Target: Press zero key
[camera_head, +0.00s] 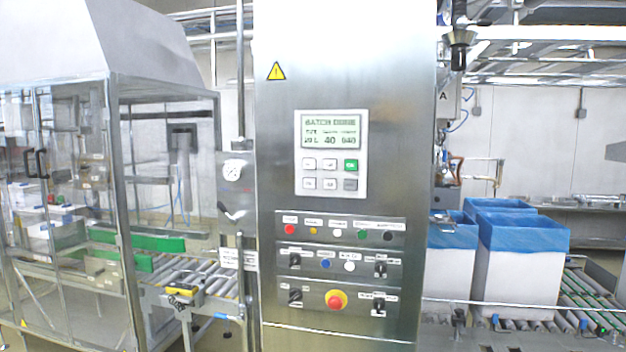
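A weighing or batch controller (331,154) with a white frame is set in the upper part of a tall steel cabinet (345,60). Its lit display (331,130) seems to read "BATCH DONE", with 40 and 640 below. Under the display is a keypad with two rows of small keys. The top row has two white keys and a green key (351,165). The bottom row has two white keys and a grey key (350,184). The key labels are too small to read, so I cannot tell which is the zero key. My gripper is not in view.
Below the controller are rows of coloured buttons and black switches, with a red emergency stop (336,300) on yellow. A glazed machine (110,150) and roller conveyor (200,285) stand left. Blue-lined white boxes (515,270) stand right. Nothing blocks the cabinet front.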

